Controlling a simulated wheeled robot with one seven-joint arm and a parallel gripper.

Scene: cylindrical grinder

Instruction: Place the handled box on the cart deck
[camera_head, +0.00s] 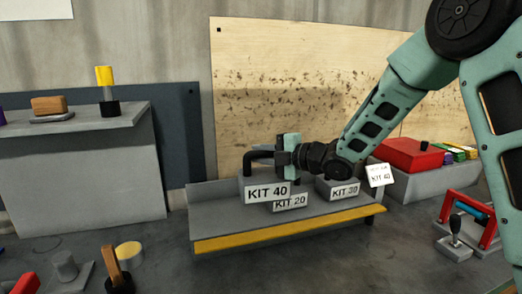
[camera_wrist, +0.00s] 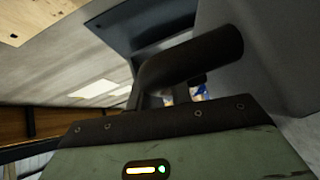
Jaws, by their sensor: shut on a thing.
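The handled box (camera_head: 266,191), a grey box labelled KIT 40 with a dark bent handle, is over the left-middle part of a grey deck with a yellow front edge (camera_head: 225,243). My gripper (camera_head: 283,152) is at the top of this box and shut on its dark handle. In the wrist view the handle (camera_wrist: 190,58) rises just beyond my gripper's body. The box's label overlaps the KIT 20 label in the picture. Whether the box touches the deck or hangs above it cannot be told.
A KIT 20 box (camera_head: 290,201) and a KIT 30 box (camera_head: 339,188) stand close by on the deck. A KIT 40 card (camera_head: 379,175) and a red case (camera_head: 407,153) are to the right. The deck's left end (camera_head: 212,213) is clear.

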